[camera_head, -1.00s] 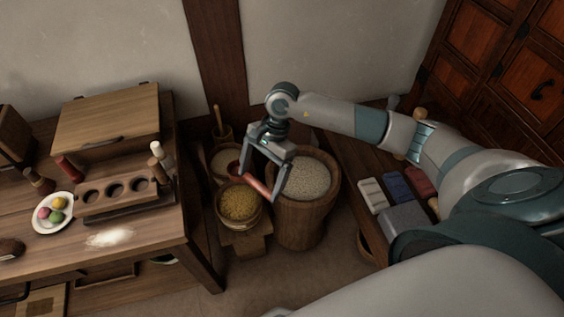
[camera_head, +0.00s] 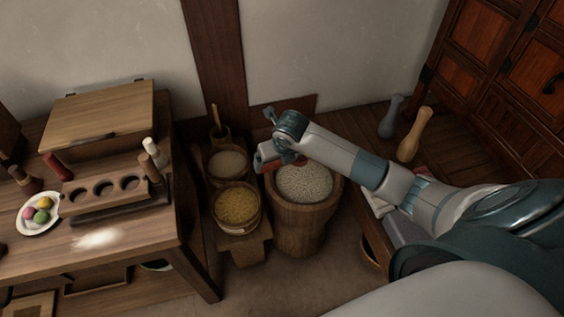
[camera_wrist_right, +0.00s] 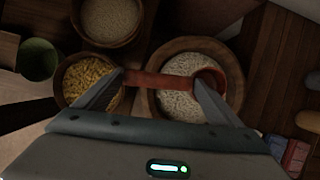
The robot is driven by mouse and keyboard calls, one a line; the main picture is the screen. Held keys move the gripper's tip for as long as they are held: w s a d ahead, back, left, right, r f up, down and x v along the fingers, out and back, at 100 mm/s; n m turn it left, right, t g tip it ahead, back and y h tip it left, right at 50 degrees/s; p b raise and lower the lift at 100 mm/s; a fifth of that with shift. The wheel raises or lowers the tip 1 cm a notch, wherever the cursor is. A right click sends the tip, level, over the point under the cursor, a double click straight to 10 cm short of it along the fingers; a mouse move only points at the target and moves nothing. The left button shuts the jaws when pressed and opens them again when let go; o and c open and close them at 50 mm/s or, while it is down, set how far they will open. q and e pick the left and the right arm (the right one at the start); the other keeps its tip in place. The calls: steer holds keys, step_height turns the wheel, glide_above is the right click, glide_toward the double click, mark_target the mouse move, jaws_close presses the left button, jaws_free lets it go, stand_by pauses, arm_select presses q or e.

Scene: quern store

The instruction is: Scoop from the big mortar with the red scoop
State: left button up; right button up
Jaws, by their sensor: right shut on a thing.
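The big mortar (camera_head: 296,228) is a tall wooden vessel full of pale grain, standing on the floor in the middle of the head view. Its round rim (camera_wrist_right: 233,70) also shows in the right wrist view. My right gripper (camera_head: 272,160) is over the mortar's left side, shut on the red scoop (camera_wrist_right: 208,78). In the wrist view the scoop's handle lies across between the fingertips, and its round bowl is over the mortar's opening near the right rim. I cannot tell whether the bowl touches the grain. My left gripper is not in view.
A basket of yellow grain (camera_head: 237,205) and a pale-grain bowl (camera_head: 228,165) stand left of the mortar. A wooden worktable (camera_head: 150,240) fills the left, with a plate of coloured balls (camera_head: 38,213). A tan pestle-like piece (camera_head: 414,134) stands on the right bench.

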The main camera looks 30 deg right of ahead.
steer(key=d+m, duration=0.1)
steer(key=d+f+m+h, duration=0.1)
steer(key=shift+w+m, duration=0.2)
steer(key=shift+m, duration=0.2)
arm_select(q)
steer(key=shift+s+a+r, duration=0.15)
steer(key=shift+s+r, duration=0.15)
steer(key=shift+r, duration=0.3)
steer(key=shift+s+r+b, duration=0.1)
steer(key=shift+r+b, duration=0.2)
steer(key=shift+b, duration=0.05)
arm_select(e)
steer(key=shift+y, duration=0.3)
